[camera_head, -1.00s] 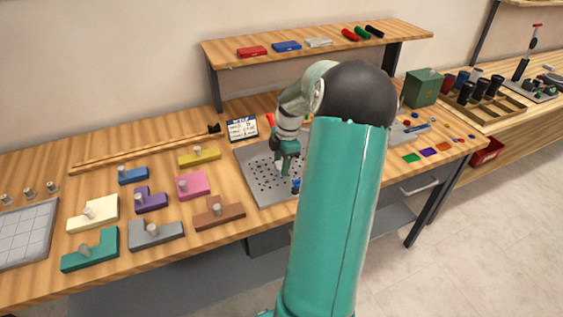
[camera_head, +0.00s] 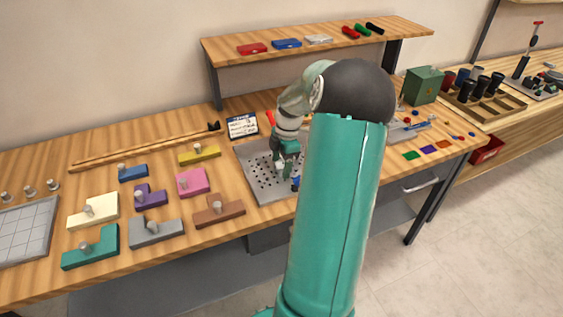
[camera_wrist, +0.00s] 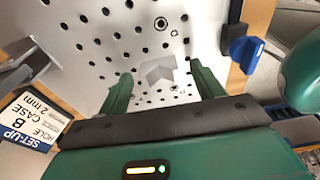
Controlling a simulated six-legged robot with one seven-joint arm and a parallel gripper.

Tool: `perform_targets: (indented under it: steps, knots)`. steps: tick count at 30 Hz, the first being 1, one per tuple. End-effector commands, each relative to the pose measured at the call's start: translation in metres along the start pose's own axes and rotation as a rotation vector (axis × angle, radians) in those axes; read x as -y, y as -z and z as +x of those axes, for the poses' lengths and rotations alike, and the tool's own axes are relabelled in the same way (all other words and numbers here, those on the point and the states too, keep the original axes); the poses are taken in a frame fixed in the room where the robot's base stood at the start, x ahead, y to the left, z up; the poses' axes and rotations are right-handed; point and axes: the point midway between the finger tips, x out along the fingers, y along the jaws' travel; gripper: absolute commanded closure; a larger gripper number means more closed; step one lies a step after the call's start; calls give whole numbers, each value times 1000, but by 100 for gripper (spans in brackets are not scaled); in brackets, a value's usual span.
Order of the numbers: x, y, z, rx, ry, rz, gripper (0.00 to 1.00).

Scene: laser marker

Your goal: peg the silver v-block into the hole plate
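The silver v-block (camera_wrist: 158,73) is a pale grey notched piece on the hole plate (camera_wrist: 85,62) in the wrist view. My gripper (camera_wrist: 160,71) is open, with one green finger on each side of the v-block and a visible gap to both. I cannot tell whether the v-block's pins are in the holes. In the head view, my gripper (camera_head: 288,162) is over the grey hole plate (camera_head: 262,188), and a small pale piece shows by the fingers. My arm hides the plate's right part.
A blue clamp-like part (camera_wrist: 243,50) sits at the plate's edge. A set-up card (camera_head: 242,126) stands behind the plate. Coloured blocks with knobs, such as the brown one (camera_head: 218,210) and the pink one (camera_head: 193,182), lie to the left. A shelf (camera_head: 330,48) runs along the back.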

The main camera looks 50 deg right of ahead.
Motion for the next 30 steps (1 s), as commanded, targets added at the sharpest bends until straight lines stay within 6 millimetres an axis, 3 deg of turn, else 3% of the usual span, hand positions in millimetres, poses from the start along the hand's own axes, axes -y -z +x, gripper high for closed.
perform_targets:
  steps: [6,10,24,30]
  knots:
    - [0,0,-3,1,-1,0,34]
    - [-1,-1,-16,3,-3,0,34]
    - [-1,0,-114,2,-3,0,34]
    - [0,0,-136,0,-1,0,34]
